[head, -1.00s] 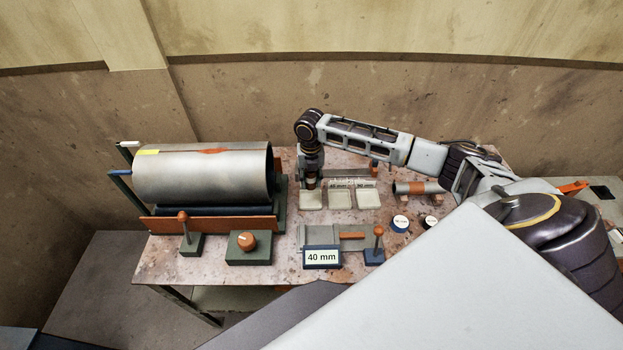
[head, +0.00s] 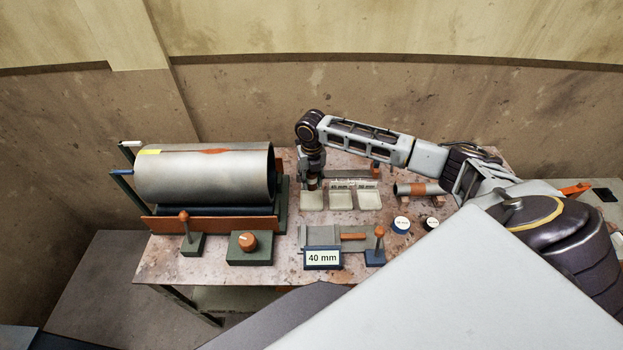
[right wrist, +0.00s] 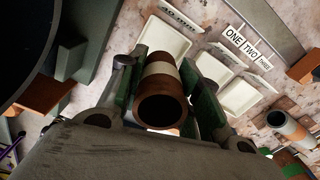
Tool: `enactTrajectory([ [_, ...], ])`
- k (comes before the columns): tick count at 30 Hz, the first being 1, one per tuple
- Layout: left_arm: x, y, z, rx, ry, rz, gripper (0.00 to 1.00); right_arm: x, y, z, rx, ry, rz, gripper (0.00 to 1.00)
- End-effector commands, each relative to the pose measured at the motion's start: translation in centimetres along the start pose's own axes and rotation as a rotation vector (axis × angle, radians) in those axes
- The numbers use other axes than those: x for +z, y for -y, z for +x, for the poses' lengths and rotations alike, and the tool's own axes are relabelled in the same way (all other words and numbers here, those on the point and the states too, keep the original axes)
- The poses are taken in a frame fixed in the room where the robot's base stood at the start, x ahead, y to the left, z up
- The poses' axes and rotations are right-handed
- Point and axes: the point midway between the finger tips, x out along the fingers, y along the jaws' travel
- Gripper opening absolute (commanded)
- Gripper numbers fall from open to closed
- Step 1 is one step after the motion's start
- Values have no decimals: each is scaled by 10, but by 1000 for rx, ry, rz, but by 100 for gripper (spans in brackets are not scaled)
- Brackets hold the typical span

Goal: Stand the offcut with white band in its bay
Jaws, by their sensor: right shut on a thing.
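My right gripper (right wrist: 163,78) is shut on the offcut with white band (right wrist: 160,108), a short reddish-brown pipe piece with a pale band round it. In the right wrist view its open end faces the camera, and a finger presses each side. In the head view, my right gripper (head: 311,176) points down with the offcut over the back part of the left of three pale bays (head: 312,202). I cannot tell whether the offcut touches that bay's floor. The middle bay (head: 341,200) and right bay (head: 369,199) look empty. My left gripper is not in view.
A large grey pipe (head: 205,175) lies on a cradle at the left. A small banded pipe (head: 418,189) lies right of the bays, near two round pieces (head: 401,224). A 40 mm sign (head: 322,258) and a lever (head: 378,246) stand in front.

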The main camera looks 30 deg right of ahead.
Motion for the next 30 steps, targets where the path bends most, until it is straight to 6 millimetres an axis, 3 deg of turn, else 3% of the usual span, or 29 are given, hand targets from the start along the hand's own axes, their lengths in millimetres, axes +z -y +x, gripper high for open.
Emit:
enactTrajectory([
  [30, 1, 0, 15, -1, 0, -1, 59, 0, 0, 41, 0, 0, 0, 0],
])
